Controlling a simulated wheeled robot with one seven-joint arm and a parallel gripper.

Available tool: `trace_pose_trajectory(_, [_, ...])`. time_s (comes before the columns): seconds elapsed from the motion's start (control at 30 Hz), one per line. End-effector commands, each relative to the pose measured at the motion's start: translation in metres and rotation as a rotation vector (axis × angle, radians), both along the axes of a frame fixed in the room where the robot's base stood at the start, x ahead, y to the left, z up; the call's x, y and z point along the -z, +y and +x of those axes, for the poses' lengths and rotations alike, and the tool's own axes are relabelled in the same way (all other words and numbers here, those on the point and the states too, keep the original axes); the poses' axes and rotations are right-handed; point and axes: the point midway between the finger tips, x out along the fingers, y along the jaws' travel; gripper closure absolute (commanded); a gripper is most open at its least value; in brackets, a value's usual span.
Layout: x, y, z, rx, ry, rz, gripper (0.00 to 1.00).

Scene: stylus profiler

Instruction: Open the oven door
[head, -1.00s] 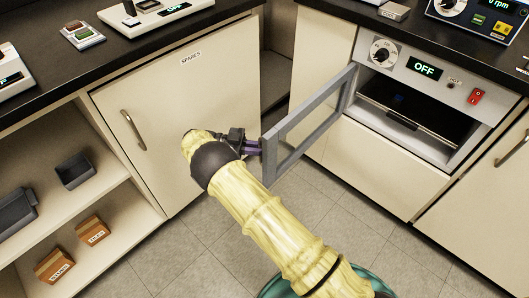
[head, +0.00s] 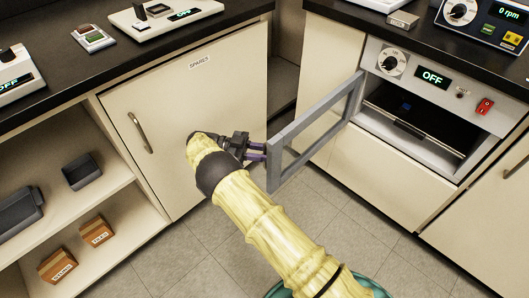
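The oven (head: 462,91) is set into the right-hand cabinet, with its display reading OFF. Its door (head: 318,112), a grey frame with a clear pane, stands swung far out from the left side of the opening, and the dark cavity (head: 418,118) is exposed. My gripper (head: 257,151) is at the door's free edge, on its left side. The door's handle is not visible, and I cannot tell whether the fingertips touch the door.
The SPARES cabinet door (head: 190,110) is shut, close behind my gripper. Open shelves with grey bins (head: 82,171) and orange boxes (head: 96,231) are at left. Instruments stand on the dark counters. The tiled floor (head: 345,225) is clear below the oven door.

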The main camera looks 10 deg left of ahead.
Motion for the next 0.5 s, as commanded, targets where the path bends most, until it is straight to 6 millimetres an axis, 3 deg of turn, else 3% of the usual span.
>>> trace_pose_trajectory(0.23, [-0.018, -0.001, 0.001, 0.002, -0.001, 0.001, 0.75])
trace_pose_trajectory(0.5, [-0.069, 0.000, 0.000, -0.001, -0.002, 0.000, 0.75])
